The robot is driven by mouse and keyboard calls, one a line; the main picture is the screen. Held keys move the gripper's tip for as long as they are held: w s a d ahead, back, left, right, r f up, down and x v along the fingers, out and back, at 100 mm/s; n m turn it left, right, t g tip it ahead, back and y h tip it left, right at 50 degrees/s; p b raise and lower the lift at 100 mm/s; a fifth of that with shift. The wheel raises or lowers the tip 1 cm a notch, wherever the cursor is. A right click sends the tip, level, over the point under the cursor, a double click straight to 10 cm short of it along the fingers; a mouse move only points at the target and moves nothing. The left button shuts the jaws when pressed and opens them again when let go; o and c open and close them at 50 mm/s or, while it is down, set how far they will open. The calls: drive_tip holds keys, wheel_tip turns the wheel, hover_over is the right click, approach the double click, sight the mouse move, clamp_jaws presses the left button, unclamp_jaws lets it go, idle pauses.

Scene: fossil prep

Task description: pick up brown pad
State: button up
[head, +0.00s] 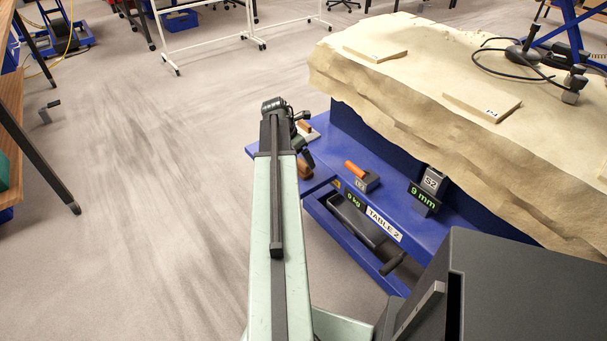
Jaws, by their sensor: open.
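A small brown object (305,170), possibly the brown pad, lies near the left end of the blue ledge marked TABLE 2. My arm hides part of it, so its full shape is unclear. My gripper (307,160) hangs at the far end of my arm, pointing down just above or beside this brown object. The gripper is open, its fingers small and dark here. I cannot tell whether it touches the object.
A block with an orange handle (362,178) and a grey 9 mm block (428,191) stand on the ledge (405,214). A pale board with a brown piece (310,134) lies behind my gripper. A large sandy rock slab (440,80) rises behind.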

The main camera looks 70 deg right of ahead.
sight(305, 166)
drive_tip(key=b+x, duration=0.4)
drive_tip(key=x, duration=0.1)
drive_tip(key=b+x, duration=0.2)
drive_tip(key=shift+w+a+f+b, duration=0.2)
drive_tip(key=shift+f+b, duration=0.1)
drive_tip(key=shift+f, duration=0.2)
drive_tip(key=shift+r, duration=0.2)
